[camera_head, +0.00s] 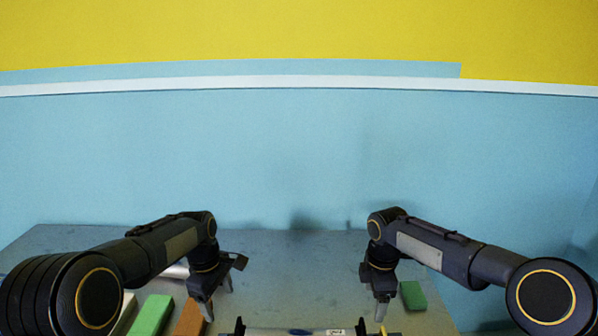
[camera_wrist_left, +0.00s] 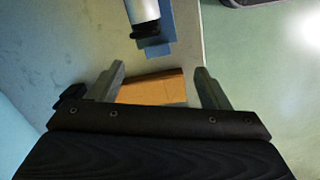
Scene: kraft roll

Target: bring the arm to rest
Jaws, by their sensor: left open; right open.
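My left gripper (camera_head: 215,294) points down over the left part of the grey table. It is open, with its two fingers apart in the left wrist view (camera_wrist_left: 160,78). An orange-brown block (camera_wrist_left: 155,90) shows between and beyond those fingers, partly hidden by the gripper body; nothing is clamped. The brown block also shows in the head view (camera_head: 189,319), just left of the left gripper. My right gripper (camera_head: 381,306) points down over the right part of the table, open and with nothing visible in it.
The grey table (camera_head: 290,265) is bare in the middle. A green block (camera_head: 152,315) and a pale block (camera_head: 124,314) lie at left, with a silvery cylinder (camera_head: 176,270) behind. Another green block (camera_head: 413,295) lies right of the right gripper. A blue wall (camera_head: 280,160) stands behind.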

